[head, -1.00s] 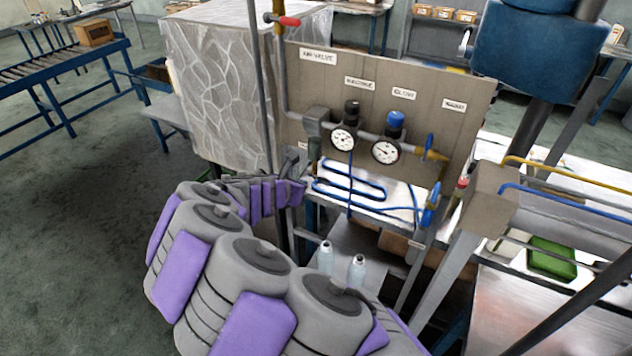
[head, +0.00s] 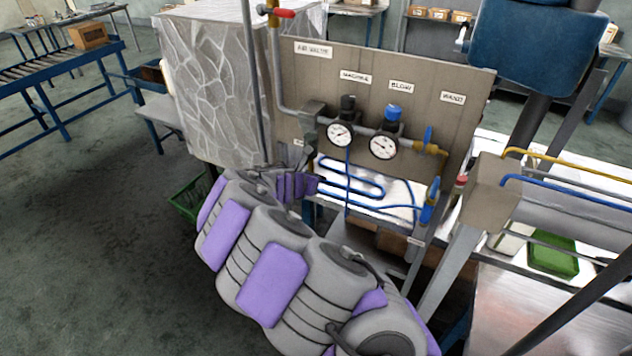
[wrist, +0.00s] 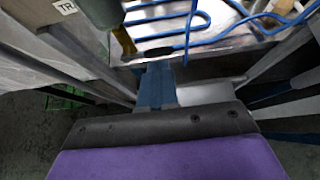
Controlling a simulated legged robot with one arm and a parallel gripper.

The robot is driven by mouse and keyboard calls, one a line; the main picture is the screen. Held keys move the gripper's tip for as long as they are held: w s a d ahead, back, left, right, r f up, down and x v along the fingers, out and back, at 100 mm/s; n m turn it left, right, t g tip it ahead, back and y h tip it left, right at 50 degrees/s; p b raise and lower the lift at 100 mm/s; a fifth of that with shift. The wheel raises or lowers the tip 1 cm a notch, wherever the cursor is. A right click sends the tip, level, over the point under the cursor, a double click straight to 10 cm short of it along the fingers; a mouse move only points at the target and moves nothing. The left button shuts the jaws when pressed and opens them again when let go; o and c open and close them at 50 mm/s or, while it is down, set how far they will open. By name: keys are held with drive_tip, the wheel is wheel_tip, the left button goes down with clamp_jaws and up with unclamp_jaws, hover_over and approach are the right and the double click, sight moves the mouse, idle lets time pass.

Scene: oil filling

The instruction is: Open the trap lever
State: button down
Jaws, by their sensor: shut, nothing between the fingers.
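A grey-green cylindrical trap body (wrist: 101,12) hangs at the top left of the wrist view, beside a white label starting "TR". A brass fitting (wrist: 123,37) hangs below it, with a dark, lever-like bar (wrist: 155,52) extending right. In the head view the trap body (head: 311,128) is on the panel's left side, and its lower end is partly hidden. My gripper (head: 312,184) is shut and empty just below the trap. I cannot tell whether it touches the lever. In the wrist view, a blue-grey piece lies just below the bar; its identity is unclear.
The panel (head: 455,130) carries two gauges, a black knob, a blue knob (head: 394,113) and blue-handled valves. A coiled blue hose (head: 350,180) lies close to my gripper's right. A wrapped block (head: 210,90) stands to the left. A green crate (head: 188,200) sits on the floor.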

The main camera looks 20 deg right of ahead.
drive_tip(key=b+x, duration=0.1)
drive_tip(key=x, duration=0.2)
drive_tip(key=shift+w+d, duration=0.15)
drive_tip(key=shift+f, duration=0.1)
drive_tip(key=shift+w, duration=0.1)
